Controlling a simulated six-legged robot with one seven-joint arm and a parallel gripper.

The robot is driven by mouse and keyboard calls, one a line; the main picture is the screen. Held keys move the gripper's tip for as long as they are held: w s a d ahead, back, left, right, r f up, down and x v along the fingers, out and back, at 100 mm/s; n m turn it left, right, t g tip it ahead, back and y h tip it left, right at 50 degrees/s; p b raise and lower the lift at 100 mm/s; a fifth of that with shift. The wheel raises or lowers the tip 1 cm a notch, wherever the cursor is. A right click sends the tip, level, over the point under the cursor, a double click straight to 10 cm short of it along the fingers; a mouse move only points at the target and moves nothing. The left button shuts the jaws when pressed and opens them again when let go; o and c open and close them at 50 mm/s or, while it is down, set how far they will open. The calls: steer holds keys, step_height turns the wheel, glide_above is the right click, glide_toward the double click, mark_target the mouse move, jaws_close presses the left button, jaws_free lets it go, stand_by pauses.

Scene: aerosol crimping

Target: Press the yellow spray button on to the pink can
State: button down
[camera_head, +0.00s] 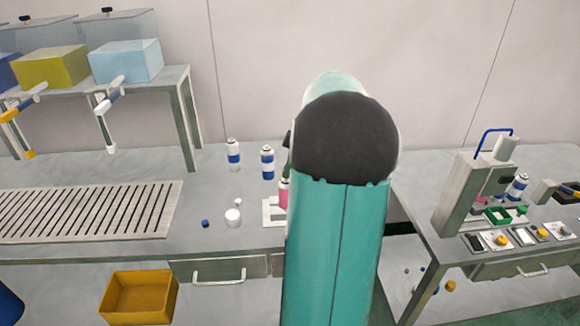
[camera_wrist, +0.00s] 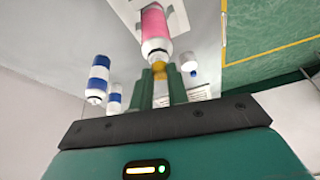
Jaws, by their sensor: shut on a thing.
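The pink can (camera_head: 283,194) stands in a white fixture (camera_head: 268,214) on the bench in the head view, partly hidden behind my arm. In the wrist view the pink can (camera_wrist: 155,22) shows with its white shoulder and dark top toward my gripper. The yellow spray button (camera_wrist: 159,67) is between the green fingertips of my gripper (camera_wrist: 161,74), which is shut on it. The button lines up with the can's top; I cannot tell whether it is seated or only close to it. My arm hides the gripper and button in the head view.
Blue-and-white cans (camera_head: 267,162) (camera_head: 233,155) stand behind and left of the fixture. A white round piece (camera_head: 233,217) and a blue cap (camera_head: 205,223) lie to its left. A slatted rack (camera_head: 90,211) is farther left. A crimping machine (camera_head: 470,195) stands on the right table.

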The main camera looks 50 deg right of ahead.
stand_by(0.4)
steer(key=c, duration=0.7)
jaws_free()
steer(key=shift+r, duration=3.5)
steer(key=shift+c, duration=0.3)
